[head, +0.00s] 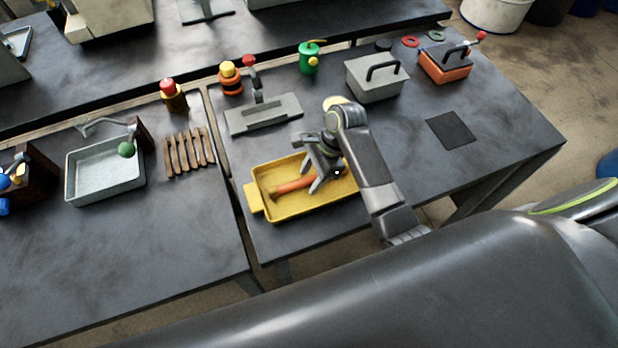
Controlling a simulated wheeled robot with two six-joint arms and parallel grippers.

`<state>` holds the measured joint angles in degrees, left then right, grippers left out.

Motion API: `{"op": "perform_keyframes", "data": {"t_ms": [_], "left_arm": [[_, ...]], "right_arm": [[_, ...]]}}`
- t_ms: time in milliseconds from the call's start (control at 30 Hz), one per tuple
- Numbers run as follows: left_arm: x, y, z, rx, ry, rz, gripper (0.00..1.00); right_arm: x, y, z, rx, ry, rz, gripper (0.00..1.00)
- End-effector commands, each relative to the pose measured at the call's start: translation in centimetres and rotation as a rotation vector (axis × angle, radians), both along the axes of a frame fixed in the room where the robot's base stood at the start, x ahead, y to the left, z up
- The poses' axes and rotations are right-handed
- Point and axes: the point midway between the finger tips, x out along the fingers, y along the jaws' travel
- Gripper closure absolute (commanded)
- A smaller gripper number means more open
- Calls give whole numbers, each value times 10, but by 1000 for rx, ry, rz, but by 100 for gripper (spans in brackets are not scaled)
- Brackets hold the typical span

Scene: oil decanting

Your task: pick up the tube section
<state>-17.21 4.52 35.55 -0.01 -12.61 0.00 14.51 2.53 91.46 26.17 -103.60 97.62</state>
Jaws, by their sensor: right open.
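The tube section (290,187) is an orange-brown cylinder lying in the yellow tray (287,211) on the right-hand table. My right gripper (314,184) is open and points down into the tray at the tube's right end. Its fingers and arm hide that end, so I cannot tell whether they touch the tube. The arm also covers part of the tray's right side. My left gripper is not in view.
A grey plate with a red-knobbed lever (263,114) stands behind the tray. A grey lidded box (376,78), a green can (310,58) and an orange box (445,64) stand farther back. A wooden rack (189,152) and grey basin (104,171) are left. Table around the dark mat (451,130) is clear.

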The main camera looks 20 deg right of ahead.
Motion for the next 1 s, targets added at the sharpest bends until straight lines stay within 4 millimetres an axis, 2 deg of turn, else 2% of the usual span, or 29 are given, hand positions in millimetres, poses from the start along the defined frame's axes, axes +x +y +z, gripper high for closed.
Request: {"op": "perform_keyframes", "data": {"t_ms": [100, 433, 767, 867, 1000], "left_arm": [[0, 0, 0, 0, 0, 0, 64], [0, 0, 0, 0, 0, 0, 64], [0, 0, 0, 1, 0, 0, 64], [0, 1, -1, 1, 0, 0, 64], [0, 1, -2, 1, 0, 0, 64]], "right_arm": [[0, 0, 0, 0, 0, 0, 55], [0, -1, 0, -1, 0, 0, 99], [1, 0, 4, 0, -1, 1, 100], [1, -1, 14, -1, -5, 1, 100], [2, -1, 43, -1, -7, 1, 100]]}}
